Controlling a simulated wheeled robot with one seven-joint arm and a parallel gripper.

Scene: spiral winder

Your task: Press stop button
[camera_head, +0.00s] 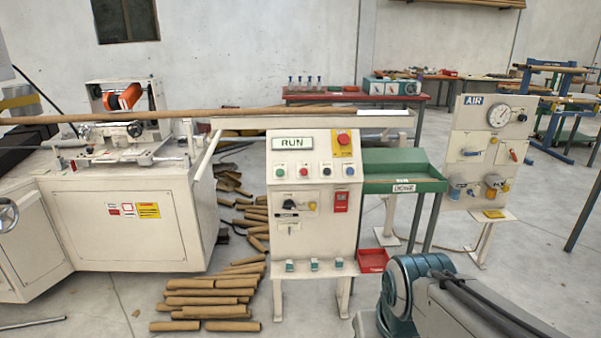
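A larger red button (343,138) sits on a yellow plate at the upper right. The button labels are too small to read. Part of my arm shows at the lower right, apart from the panel in the picture. My gripper is not in view.
A cream winding machine (130,230) fills the left. Loose brown tubes (215,300) lie on the floor left of the panel. A green tray (400,170) marked "DONE" and a red bin (373,260) stand right of it. An AIR panel (488,150) is farther right.

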